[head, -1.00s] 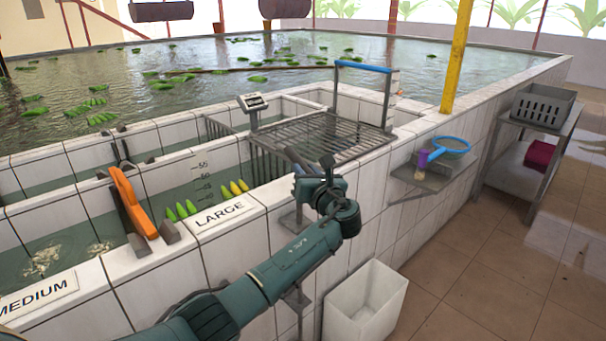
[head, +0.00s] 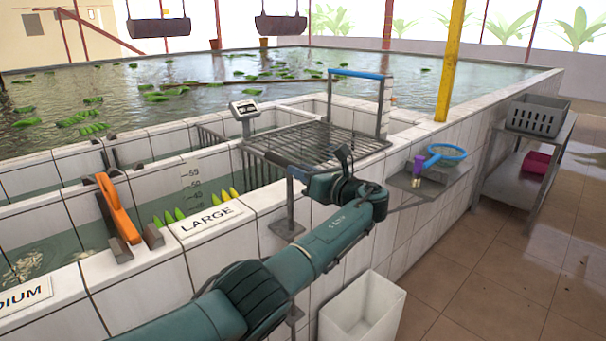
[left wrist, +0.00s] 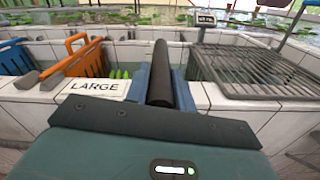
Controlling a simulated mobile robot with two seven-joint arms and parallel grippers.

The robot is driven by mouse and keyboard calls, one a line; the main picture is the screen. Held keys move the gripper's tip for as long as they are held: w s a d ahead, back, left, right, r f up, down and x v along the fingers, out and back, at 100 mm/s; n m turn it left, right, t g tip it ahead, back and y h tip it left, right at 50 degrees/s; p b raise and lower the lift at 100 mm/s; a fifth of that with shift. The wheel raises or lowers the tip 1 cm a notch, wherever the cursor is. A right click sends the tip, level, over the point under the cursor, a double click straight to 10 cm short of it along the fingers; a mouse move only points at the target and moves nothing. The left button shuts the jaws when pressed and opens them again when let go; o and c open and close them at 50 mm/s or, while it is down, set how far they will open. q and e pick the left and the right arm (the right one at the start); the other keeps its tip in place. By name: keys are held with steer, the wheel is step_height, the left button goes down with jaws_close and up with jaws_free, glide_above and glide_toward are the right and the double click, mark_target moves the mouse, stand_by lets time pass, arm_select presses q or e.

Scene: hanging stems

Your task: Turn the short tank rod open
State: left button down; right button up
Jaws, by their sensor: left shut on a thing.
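A dark cylindrical rod (left wrist: 160,72) stands out ahead of my left gripper in the left wrist view. My left gripper (left wrist: 162,84) is shut on the rod, with one blue finger on each side of it. In the head view my left wrist is beside a grey post (head: 290,205) on the tiled tank wall, near the right end of the LARGE section. There the wrist hides most of the fingers and the rod. I cannot tell from these views how far the rod is turned. My right gripper is not in view.
A metal grate (head: 315,142) with a blue-handled frame lies just beyond the wrist. The LARGE sign (head: 207,220) and an orange-handled divider (head: 118,208) are to the left. A white bin (head: 361,308) stands below. A side shelf (head: 425,180) bears a blue net (head: 446,154).

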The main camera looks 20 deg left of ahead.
arm_select(q)
steer(key=shift+a, duration=0.1)
steer(key=c, duration=1.5)
jaws_free()
steer(key=o, duration=0.3)
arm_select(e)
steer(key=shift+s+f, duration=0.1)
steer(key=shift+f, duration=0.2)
arm_select(q)
steer(key=v, duration=1.3)
steer(key=shift+d, duration=0.2)
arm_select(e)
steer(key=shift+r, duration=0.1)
